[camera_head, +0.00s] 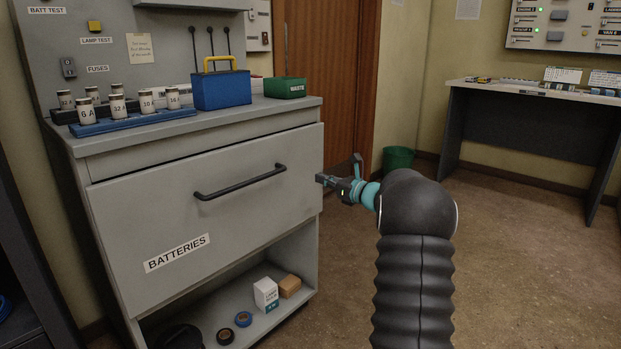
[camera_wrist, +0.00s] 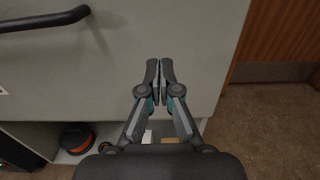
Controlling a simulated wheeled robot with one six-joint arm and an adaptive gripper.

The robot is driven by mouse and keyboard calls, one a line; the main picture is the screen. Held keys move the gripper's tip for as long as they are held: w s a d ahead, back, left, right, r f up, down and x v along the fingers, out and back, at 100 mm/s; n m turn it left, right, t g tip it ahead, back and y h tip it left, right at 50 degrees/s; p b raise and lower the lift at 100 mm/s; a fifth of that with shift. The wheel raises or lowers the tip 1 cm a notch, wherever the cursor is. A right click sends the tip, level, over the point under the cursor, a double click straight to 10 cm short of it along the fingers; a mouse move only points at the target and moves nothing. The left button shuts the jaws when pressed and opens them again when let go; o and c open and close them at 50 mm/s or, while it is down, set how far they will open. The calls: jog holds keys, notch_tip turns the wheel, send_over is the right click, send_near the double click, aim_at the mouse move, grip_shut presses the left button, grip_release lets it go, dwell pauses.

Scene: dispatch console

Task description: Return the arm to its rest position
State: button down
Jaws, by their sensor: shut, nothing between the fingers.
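My gripper (camera_head: 338,171) is in front of the right end of the grey cabinet's drawer front, apart from the handle, at the end of my dark arm. In the wrist view its fingertips (camera_wrist: 160,70) are together and nothing is between them. The drawer labelled BATTERIES (camera_head: 220,215) looks closed. Its black bar handle (camera_head: 240,183) lies to the left of my gripper, and part of it also shows in the wrist view (camera_wrist: 45,20).
The cabinet top holds a blue fuse rack (camera_head: 130,124), a blue toolbox (camera_head: 222,90) and a green WASTE box (camera_head: 285,88). Tape rolls and small boxes (camera_head: 266,294) lie on the lower shelf. A green bin (camera_head: 398,158) and a desk (camera_head: 530,125) stand behind. The floor at right is clear.

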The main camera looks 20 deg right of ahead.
jog(key=v, duration=0.6)
jog(key=shift+s, duration=0.4)
jog(key=shift+d, duration=0.1)
